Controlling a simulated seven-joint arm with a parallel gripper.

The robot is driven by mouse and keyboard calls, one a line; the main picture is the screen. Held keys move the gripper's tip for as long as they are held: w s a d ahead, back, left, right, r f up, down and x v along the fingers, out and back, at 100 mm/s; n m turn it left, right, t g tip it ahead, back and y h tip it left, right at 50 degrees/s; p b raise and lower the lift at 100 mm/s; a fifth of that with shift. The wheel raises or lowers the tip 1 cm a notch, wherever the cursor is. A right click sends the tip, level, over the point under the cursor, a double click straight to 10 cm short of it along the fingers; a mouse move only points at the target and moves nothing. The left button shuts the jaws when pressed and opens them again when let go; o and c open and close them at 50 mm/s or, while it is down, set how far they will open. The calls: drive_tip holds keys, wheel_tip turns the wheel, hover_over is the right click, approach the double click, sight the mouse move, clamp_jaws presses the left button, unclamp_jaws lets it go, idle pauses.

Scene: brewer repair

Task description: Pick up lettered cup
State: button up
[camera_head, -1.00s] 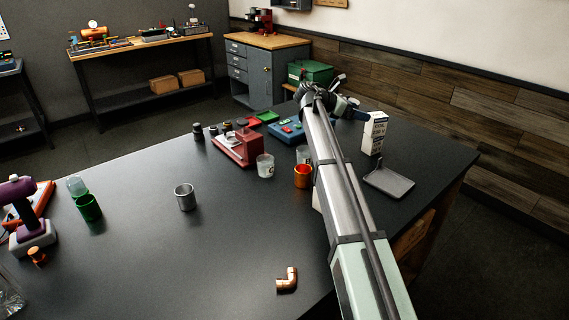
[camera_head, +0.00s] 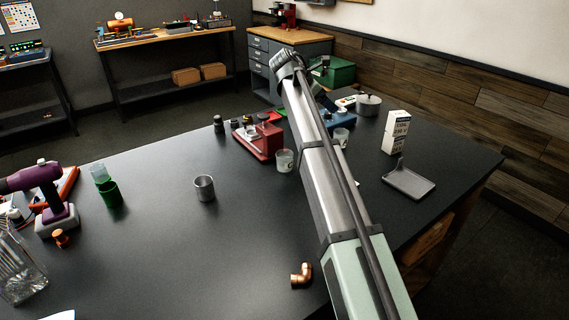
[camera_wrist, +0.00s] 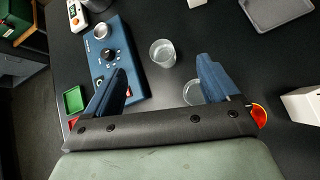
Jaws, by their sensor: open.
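A pale cup with a dark mark (camera_head: 285,160) stands left of my arm in the head view. A second pale cup (camera_head: 341,135) stands just right of my arm. Its marking is too small to read. In the wrist view a clear cup (camera_wrist: 162,52) stands beyond the gap between my fingers. Another clear cup (camera_wrist: 191,92) is partly hidden by the right finger and the palm. My gripper (camera_wrist: 163,78) is open and empty, pointing down over the table. I cannot tell which cup bears letters.
A blue device (camera_wrist: 112,55) lies left of the cups, close to my left finger. A grey tray (camera_head: 409,180), a white carton (camera_head: 396,132), a pot (camera_head: 368,105) and a red machine (camera_head: 258,138) stand around. A metal cup (camera_head: 204,188) stands in open table.

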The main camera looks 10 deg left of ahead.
drive_tip(key=s+a+f+g+y, duration=0.35)
drive_tip(key=s+a+y, duration=0.2)
drive_tip(key=a, duration=0.25)
drive_tip(key=g+y, duration=0.2)
drive_tip(key=g, duration=0.1)
approach(285, 160)
drive_tip(key=w+a+r, duration=0.2)
drive_tip(key=shift+t, duration=0.25)
drive_tip(key=f, duration=0.8)
drive_tip(key=shift+d+f, duration=0.25)
drive_tip(key=shift+f, duration=0.1)
drive_tip(key=shift+w+d+f, duration=0.1)
drive_tip(key=shift+d+f, duration=0.05)
drive_tip(key=shift+f, duration=1.2)
drive_tip(key=shift+w+d+f, duration=0.1)
drive_tip(key=shift+d+f, duration=0.05)
drive_tip(key=shift+f, duration=1.2)
drive_tip(key=shift+c, duration=0.2)
drive_tip(key=c, duration=1)
drive_tip(key=shift+r, duration=0.2)
drive_tip(key=shift+c, duration=0.2)
wheel_tip(285, 160, up, 10)
drive_tip(key=shift+f, duration=0.25)
